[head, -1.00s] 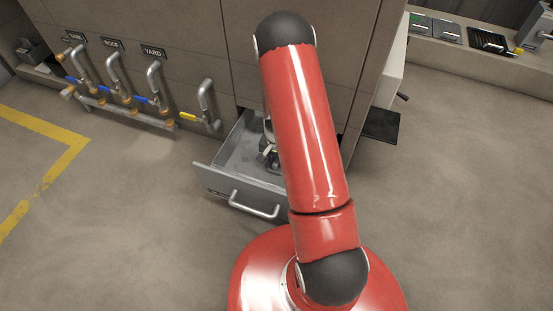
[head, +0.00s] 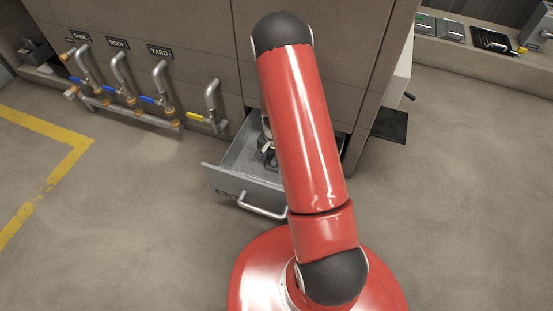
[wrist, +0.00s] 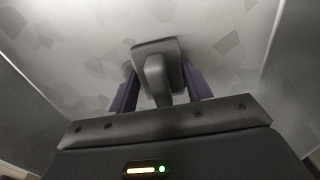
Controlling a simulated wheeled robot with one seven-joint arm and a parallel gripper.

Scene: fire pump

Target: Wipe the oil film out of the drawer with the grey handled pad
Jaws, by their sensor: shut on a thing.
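The open drawer (head: 223,184) sticks out of the cabinet front in the head view, with a bar handle on its face. Its grey floor (wrist: 235,80) fills the wrist view, with several darker angular patches (wrist: 226,42) of film scattered on it. My gripper (wrist: 158,85) is inside the drawer, shut on the handle of the grey handled pad (wrist: 157,48). The pad is at or close to the drawer floor; whether it touches I cannot tell. In the head view my red arm hides the right part of the drawer and most of the gripper.
Pipes with blue-handled valves (head: 147,99) and a yellow-handled valve (head: 195,116) stand left of the drawer. A dark flat panel (head: 389,125) is at the right. A ledge at the back right holds trays (head: 451,32). The floor in front is clear.

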